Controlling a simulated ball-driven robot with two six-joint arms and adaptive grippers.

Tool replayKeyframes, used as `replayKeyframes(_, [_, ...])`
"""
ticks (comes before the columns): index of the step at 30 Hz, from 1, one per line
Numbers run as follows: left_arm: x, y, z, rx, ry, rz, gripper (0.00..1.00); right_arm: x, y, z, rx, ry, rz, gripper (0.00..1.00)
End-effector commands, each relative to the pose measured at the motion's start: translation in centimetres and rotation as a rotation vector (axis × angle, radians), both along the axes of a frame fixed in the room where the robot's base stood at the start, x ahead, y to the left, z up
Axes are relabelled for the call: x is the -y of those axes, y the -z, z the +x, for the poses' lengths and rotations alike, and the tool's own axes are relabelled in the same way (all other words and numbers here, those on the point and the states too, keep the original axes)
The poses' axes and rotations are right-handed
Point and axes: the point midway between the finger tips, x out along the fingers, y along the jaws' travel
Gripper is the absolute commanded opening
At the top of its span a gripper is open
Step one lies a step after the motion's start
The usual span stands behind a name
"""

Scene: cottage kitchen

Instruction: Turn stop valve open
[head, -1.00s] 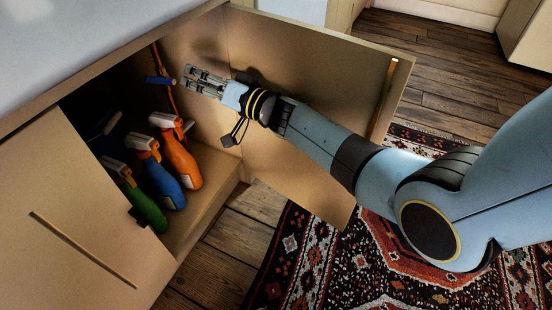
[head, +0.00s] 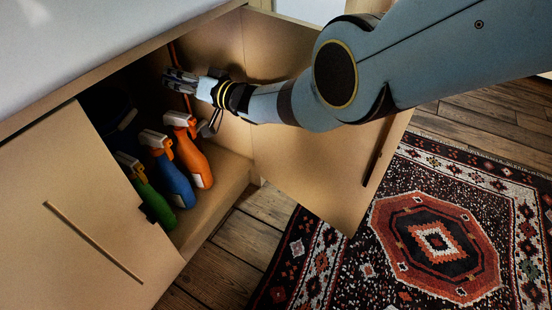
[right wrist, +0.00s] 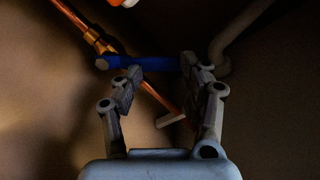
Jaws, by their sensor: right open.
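The stop valve's blue lever handle (right wrist: 145,63) lies crosswise on a copper pipe (right wrist: 78,24) in the right wrist view. My right gripper (right wrist: 160,78) is open, with one finger on each side of the picture. The handle runs across just beyond the fingertips, its right end close to the right fingertip; I cannot tell whether they touch. In the head view my right gripper (head: 178,82) reaches into the open cabinet at the orange pipe (head: 173,56) and hides the handle. My left gripper is not in view.
Green (head: 152,202), blue (head: 172,183) and orange (head: 194,160) spray bottles stand in the cabinet just below my right gripper. The open cabinet door (head: 325,165) stands beneath my right arm. A patterned rug (head: 385,265) lies on the wooden floor. A pale pipe (right wrist: 238,28) curves at upper right.

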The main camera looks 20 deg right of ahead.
Motion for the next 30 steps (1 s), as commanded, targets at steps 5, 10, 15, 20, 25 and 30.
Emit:
replayKeyframes(5, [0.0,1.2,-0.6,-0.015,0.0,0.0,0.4,-1.0,1.0,-0.2,0.114,0.002,-0.145,0.38])
replayKeyframes(10, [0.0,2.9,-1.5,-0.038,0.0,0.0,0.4,-1.5,2.6,-0.6,0.243,0.002,-0.325,0.38])
replayKeyframes(15, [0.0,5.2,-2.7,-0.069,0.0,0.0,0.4,-1.8,4.4,-0.8,0.371,0.001,-0.503,0.38])
replayKeyframes(20, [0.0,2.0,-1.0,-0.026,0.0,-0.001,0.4,0.1,2.5,-3.0,0.377,0.003,-0.503,0.38])
replayKeyframes(25, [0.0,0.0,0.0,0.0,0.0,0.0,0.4,2.2,2.5,-5.7,0.376,0.004,-0.503,0.38])
replayKeyframes(30, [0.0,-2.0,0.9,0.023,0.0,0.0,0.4,4.4,2.7,-8.8,0.375,0.002,-0.503,0.38])
